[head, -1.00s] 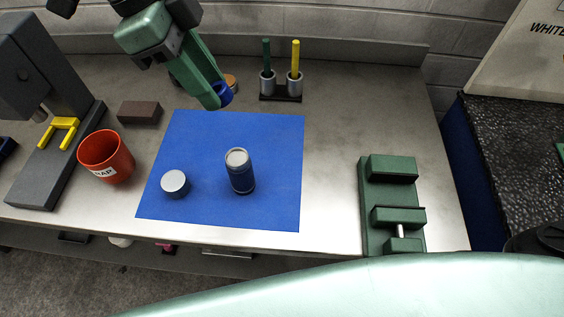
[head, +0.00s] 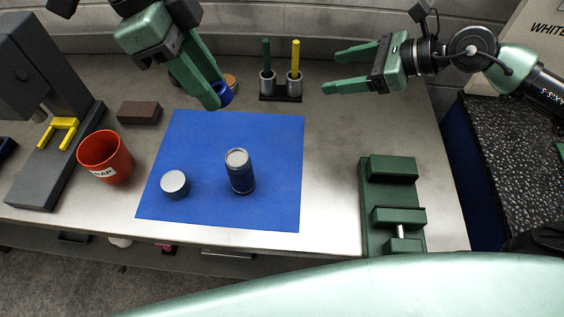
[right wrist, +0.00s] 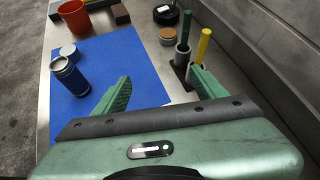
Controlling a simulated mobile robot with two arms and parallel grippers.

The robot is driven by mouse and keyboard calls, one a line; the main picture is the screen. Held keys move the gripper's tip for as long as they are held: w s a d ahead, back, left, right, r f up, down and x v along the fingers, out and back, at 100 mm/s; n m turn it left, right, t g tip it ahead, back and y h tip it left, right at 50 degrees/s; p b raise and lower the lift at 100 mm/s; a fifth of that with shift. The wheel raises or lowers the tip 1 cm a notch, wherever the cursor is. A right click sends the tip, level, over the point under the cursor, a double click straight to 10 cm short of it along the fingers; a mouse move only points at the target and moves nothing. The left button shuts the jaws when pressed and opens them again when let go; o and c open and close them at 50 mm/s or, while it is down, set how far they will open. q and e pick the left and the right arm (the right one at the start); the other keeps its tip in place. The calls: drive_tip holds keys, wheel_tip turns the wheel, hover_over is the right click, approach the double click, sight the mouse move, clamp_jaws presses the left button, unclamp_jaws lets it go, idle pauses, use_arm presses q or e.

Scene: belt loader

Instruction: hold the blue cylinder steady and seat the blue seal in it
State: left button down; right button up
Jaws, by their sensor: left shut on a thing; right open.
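The blue cylinder (head: 240,178) stands upright on the blue mat, its grey-rimmed top facing up; it also shows in the right wrist view (right wrist: 69,80). The blue seal (head: 225,93) is a small blue ring held at the fingertips of my left gripper (head: 215,98). That gripper is shut on it, above the mat's back edge and behind the cylinder. The seal is partly hidden by the fingers. My right gripper (head: 331,72) is open and empty over the bench's back right, with its open fingers also in the right wrist view (right wrist: 158,77).
A grey round cap (head: 175,182) lies on the mat (head: 275,140). A red scrap cup (head: 106,157), brown block (head: 139,112) and grey press (head: 45,110) stand left. A holder with green and yellow sticks (head: 281,88) is at the back. A green vise (head: 391,205) sits right.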

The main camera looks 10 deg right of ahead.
drive_tip(key=s+a+r+n+g+y, duration=0.1)
drive_tip(key=s+a+r+y, duration=0.3)
drive_tip(key=a, duration=0.3)
drive_tip(key=s+a+r+y, duration=0.3)
drive_tip(key=a+r, duration=0.4)
drive_tip(key=a, duration=0.1)
drive_tip(key=n+g+h, duration=0.2)
approach(241, 173)
drive_tip(key=w+f, duration=0.1)
drive_tip(key=w+a+f, duration=0.1)
drive_tip(key=f, duration=0.1)
drive_tip(key=shift+w+a, duration=0.1)
drive_tip(key=shift+w, duration=0.25)
drive_tip(key=x, duration=1.2)
clamp_jaws()
